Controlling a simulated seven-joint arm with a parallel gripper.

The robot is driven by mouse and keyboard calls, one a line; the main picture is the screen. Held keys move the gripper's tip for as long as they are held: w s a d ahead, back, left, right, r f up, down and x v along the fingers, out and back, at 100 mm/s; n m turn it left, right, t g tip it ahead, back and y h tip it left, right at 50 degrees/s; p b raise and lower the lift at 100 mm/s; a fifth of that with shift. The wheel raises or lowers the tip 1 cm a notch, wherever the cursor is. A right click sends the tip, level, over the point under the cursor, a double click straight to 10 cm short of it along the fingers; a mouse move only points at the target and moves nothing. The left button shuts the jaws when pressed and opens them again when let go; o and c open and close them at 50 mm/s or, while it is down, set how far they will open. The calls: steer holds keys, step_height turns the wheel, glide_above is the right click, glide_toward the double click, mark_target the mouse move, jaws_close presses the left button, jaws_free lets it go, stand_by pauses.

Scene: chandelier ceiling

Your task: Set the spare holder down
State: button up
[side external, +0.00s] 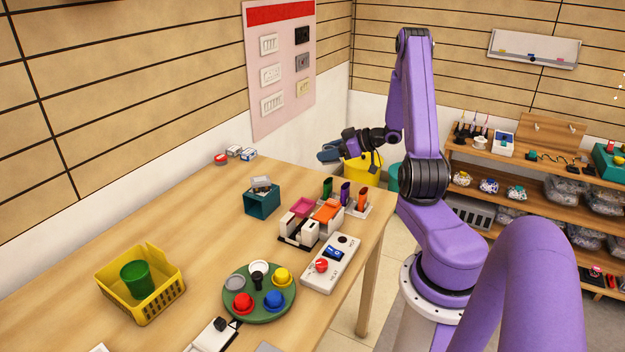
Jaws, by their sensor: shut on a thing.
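My gripper (343,147) is up beyond the far right end of the table, pointing left. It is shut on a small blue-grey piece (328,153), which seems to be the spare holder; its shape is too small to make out. The piece is held in the air, apart from the table (205,205). No other thing in view can be told for certain as a holder.
A teal box (262,203), pink and orange blocks, a white switch panel (330,264), a green disc with coloured knobs (259,310) and a yellow basket (112,288) with a green cup stand on the table. A yellow bucket (364,169) is below my gripper.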

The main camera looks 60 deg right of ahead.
steer(key=w+d+f, duration=0.5)
steer(key=w+f, duration=0.1)
steer(key=w, duration=0.1)
steer(key=w+d+f, duration=0.3)
steer(key=shift+w+d+f, duration=0.2)
steer(key=shift+d+f, duration=0.25)
steer(key=shift+f, duration=1.5)
steer(key=shift+f, duration=0.65)
steer(key=o, duration=1)
steer(key=shift+o, duration=0.2)
steer(key=shift+r, duration=0.1)
